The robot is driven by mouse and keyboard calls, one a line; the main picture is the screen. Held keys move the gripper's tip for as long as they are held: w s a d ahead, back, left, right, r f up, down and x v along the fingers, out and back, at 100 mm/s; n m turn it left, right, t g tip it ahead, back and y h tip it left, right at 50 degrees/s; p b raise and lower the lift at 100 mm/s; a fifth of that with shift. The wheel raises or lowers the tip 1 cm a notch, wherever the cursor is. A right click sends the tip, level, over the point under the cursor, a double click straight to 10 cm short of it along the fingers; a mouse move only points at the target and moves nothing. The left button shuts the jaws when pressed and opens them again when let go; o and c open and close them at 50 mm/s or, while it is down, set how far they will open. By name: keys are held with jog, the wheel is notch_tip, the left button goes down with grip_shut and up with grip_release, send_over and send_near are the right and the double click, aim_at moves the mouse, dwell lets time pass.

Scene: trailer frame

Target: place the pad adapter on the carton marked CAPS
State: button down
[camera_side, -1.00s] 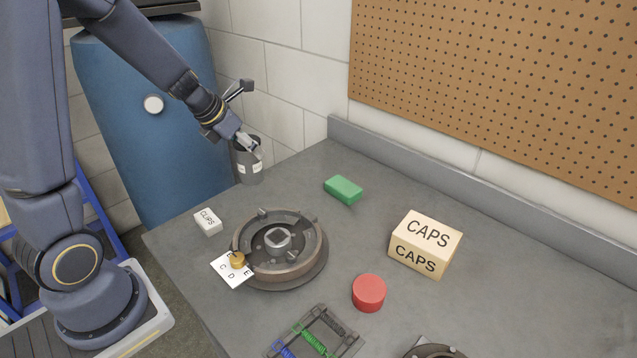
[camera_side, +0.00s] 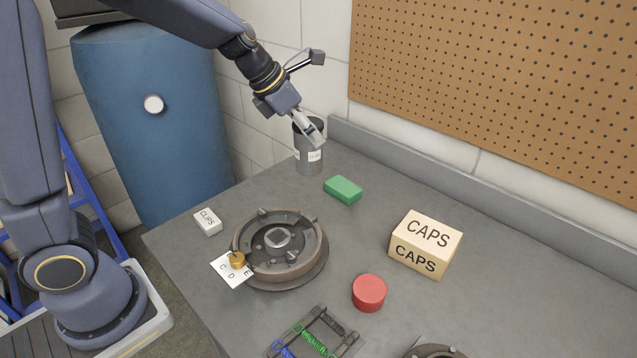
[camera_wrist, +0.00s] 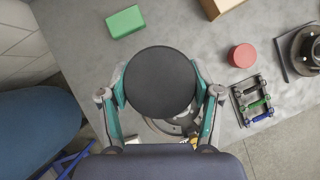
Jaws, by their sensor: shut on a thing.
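A dark grey cylinder with a small white label, which I take for the pad adapter (camera_side: 309,158), is held upright in my gripper (camera_side: 312,130). In the wrist view my gripper (camera_wrist: 162,88) has a finger on each side of the round dark top of the pad adapter (camera_wrist: 160,80). It appears to hang above the back left of the bench; the exact height is hard to tell. The carton marked CAPS (camera_side: 425,244) is a tan box at the right of the bench, apart from the gripper. Its edge shows at the top of the wrist view (camera_wrist: 218,6).
A green block (camera_side: 343,189) lies between the pad adapter and the carton. A brake drum assembly (camera_side: 278,249), a red cylinder (camera_side: 369,292), a spring tray (camera_side: 316,336) and a CLIPS box (camera_side: 208,221) stand nearer the front. The carton's top is clear. The pegboard wall (camera_side: 500,90) rises behind.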

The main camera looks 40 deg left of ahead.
jog(key=d+r+m+g+h, duration=0.2)
jog(key=d+m, duration=0.3)
jog(key=d, duration=1.5)
jog(key=w+d+f, duration=0.2)
jog(key=w+f, duration=0.4)
jog(key=w+d+f, duration=0.2)
jog(key=w+f, duration=0.4)
jog(key=f, duration=0.1)
jog(key=shift+w+d, duration=0.3)
jog(key=shift+f, duration=0.15)
jog(key=shift+c, duration=1.1)
grip_release()
jog(key=shift+f, duration=0.15)
